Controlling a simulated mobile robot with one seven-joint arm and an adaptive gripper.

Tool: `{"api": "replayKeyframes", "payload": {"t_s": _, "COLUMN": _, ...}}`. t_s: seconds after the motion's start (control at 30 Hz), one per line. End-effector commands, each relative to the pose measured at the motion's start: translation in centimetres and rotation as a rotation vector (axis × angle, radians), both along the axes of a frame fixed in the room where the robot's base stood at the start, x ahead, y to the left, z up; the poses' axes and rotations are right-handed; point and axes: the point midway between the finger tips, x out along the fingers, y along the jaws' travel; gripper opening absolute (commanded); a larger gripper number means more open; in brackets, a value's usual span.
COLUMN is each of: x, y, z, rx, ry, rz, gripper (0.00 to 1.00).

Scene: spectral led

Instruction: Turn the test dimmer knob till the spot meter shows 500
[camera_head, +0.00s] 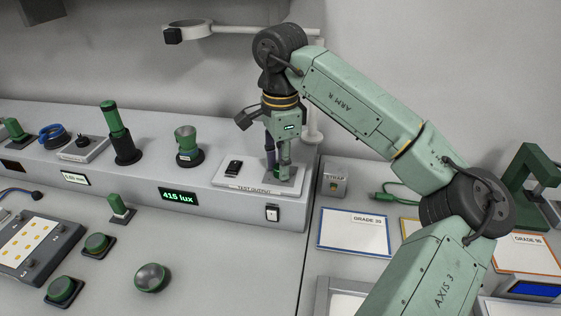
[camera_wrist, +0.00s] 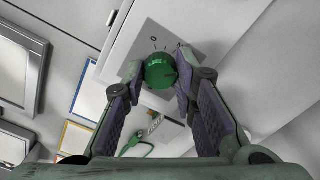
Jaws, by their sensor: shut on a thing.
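The test dimmer knob (camera_wrist: 160,71) is a round green ribbed knob on a grey plate (camera_wrist: 143,48), seen in the wrist view. My gripper (camera_wrist: 158,78) is shut on the knob, with one purple-padded finger on each side of it. In the head view my gripper (camera_head: 278,172) points down over the panel marked "TEST OUTPUT" (camera_head: 230,186) and mostly hides the knob. The spot meter display (camera_head: 179,197) shows 415 lux in green digits on the console's front face.
A black switch (camera_head: 234,168) sits left of my gripper on the same panel. A green cup-shaped device (camera_head: 187,142) and a green cylinder (camera_head: 112,118) stand further left. A grey "STRAP" box (camera_head: 334,185) stands just right of the console. A lamp ring (camera_head: 190,31) hangs above.

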Motion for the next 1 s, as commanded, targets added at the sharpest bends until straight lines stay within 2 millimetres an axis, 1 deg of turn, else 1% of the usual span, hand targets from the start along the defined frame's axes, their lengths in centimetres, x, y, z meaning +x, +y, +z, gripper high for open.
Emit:
{"api": "replayKeyframes", "payload": {"t_s": 0.1, "x": 0.04, "y": -0.03, "z": -0.25, "rx": -0.001, "ry": -0.003, "rz": -0.042, "gripper": 0.0}}
{"api": "replayKeyframes", "payload": {"t_s": 0.3, "x": 0.06, "y": -0.06, "z": -0.32, "rx": -0.002, "ry": -0.004, "rz": -0.245, "gripper": 0.0}}
{"api": "replayKeyframes", "payload": {"t_s": 0.4, "x": 0.05, "y": -0.03, "z": -0.16, "rx": -0.002, "ry": -0.004, "rz": -0.311, "gripper": 0.0}}
{"api": "replayKeyframes", "payload": {"t_s": 0.73, "x": 0.02, "y": 0.0, "z": 0.02, "rx": 0.0, "ry": -0.001, "rz": -0.333, "gripper": 0.0}}
{"api": "replayKeyframes", "payload": {"t_s": 0.77, "x": 0.02, "y": 0.0, "z": 0.02, "rx": 0.0, "ry": -0.001, "rz": -0.332, "gripper": 0.28}}
{"api": "replayKeyframes", "payload": {"t_s": 1.0, "x": 0.02, "y": 0.0, "z": 0.02, "rx": 0.0, "ry": -0.001, "rz": -0.331, "gripper": 0.44}}
